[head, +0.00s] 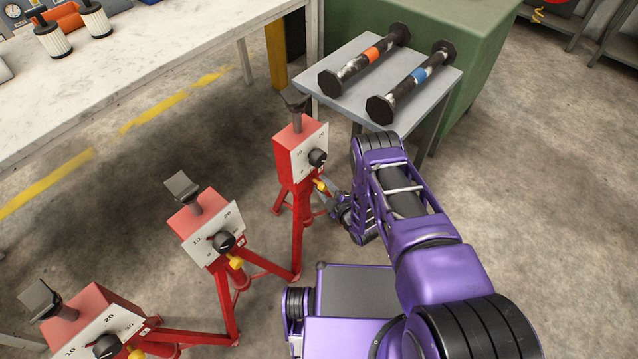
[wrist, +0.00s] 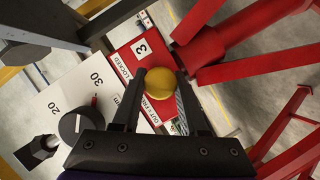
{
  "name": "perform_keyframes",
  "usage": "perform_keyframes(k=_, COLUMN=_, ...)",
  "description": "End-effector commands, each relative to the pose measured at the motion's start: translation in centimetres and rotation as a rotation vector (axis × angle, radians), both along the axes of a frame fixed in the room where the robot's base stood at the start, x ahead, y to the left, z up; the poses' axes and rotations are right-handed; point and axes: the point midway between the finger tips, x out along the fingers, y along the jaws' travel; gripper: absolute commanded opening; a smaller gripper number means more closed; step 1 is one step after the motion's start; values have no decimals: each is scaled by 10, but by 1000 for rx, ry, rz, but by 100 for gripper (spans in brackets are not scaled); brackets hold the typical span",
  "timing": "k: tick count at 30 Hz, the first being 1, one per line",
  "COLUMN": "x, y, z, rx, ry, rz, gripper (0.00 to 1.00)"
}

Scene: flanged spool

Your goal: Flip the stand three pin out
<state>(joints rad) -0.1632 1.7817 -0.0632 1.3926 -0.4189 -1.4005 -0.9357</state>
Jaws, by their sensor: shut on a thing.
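Stand three (head: 299,160) is the farthest of the red stands in the head view, with a white dial plate and a black knob. In the wrist view its red label (wrist: 141,48) carries a 3 and the words locked and out-free. The yellow ball end of its pin (wrist: 161,82) sits between my fingertips; the pin (head: 320,185) also shows as a small yellow spot in the head view. My gripper (head: 331,194) is shut on the pin's yellow end, at the lower right of the stand's box. The pin's shaft is hidden behind the ball.
Two more red stands, a middle one (head: 207,230) and a near one (head: 92,318), stand to the left with splayed legs. A grey table (head: 345,62) behind holds two flanged spools (head: 363,60) (head: 412,82). A workbench (head: 120,80) lies at upper left. Floor on the right is clear.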

Motion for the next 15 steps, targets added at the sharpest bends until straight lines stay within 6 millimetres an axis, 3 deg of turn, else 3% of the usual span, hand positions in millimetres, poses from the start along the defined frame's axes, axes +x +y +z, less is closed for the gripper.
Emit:
perform_keyframes(k=3, x=-10, y=-14, z=0, rx=-1, ry=3, rz=-3, gripper=0)
perform_keyframes(k=11, x=-12, y=-16, z=-1, rx=-3, ry=3, rz=-2, gripper=0)
perform_keyframes(k=12, x=-12, y=-16, z=-1, rx=-3, ry=3, rz=-3, gripper=50)
perform_keyframes(k=15, x=-11, y=-15, z=-1, rx=-3, ry=3, rz=-2, gripper=68)
